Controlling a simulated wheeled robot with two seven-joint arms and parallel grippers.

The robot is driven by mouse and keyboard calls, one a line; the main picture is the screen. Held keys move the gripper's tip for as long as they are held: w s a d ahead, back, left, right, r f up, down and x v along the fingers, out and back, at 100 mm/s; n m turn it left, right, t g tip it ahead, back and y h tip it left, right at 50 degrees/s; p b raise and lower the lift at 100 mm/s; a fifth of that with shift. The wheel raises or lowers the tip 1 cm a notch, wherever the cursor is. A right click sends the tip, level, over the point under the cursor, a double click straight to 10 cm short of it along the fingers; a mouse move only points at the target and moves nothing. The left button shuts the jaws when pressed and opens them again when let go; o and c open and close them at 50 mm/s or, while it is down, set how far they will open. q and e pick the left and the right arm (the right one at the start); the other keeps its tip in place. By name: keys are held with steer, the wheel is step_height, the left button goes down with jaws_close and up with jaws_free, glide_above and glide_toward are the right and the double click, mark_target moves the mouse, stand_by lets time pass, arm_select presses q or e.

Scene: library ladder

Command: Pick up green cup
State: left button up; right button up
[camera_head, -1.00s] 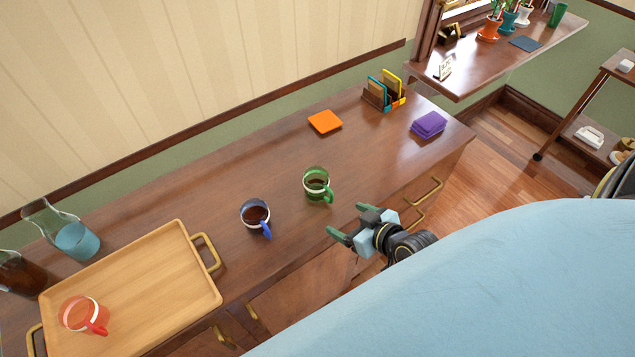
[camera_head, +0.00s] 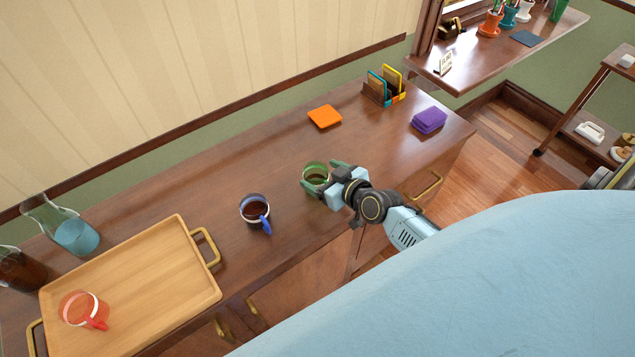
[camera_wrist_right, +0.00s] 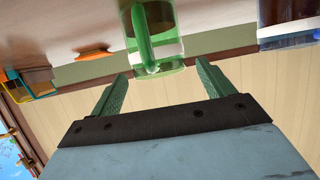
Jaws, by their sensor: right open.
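The green cup (camera_head: 315,174) stands upright on the wooden sideboard with dark liquid in it. My right gripper (camera_head: 325,178) is at the cup, coming in from the right, and hides the cup's handle in the head view. In the right wrist view the green cup (camera_wrist_right: 150,35) appears ahead, with its handle facing the gripper. The open fingers (camera_wrist_right: 160,90) are spread to either side of it. I cannot tell whether they touch it. My left gripper is not in view.
A blue-handled cup (camera_head: 255,212) stands close to the left of the green cup. A wooden tray (camera_head: 150,280) bears a red cup (camera_head: 82,310). An orange coaster (camera_head: 324,117) and purple stack (camera_head: 429,120) lie farther back.

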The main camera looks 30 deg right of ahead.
steer(key=x, duration=0.2)
steer(key=shift+w+f, duration=0.15)
steer(key=shift+w, duration=0.2)
steer(key=c, duration=1.2)
steer(key=shift+o, duration=0.2)
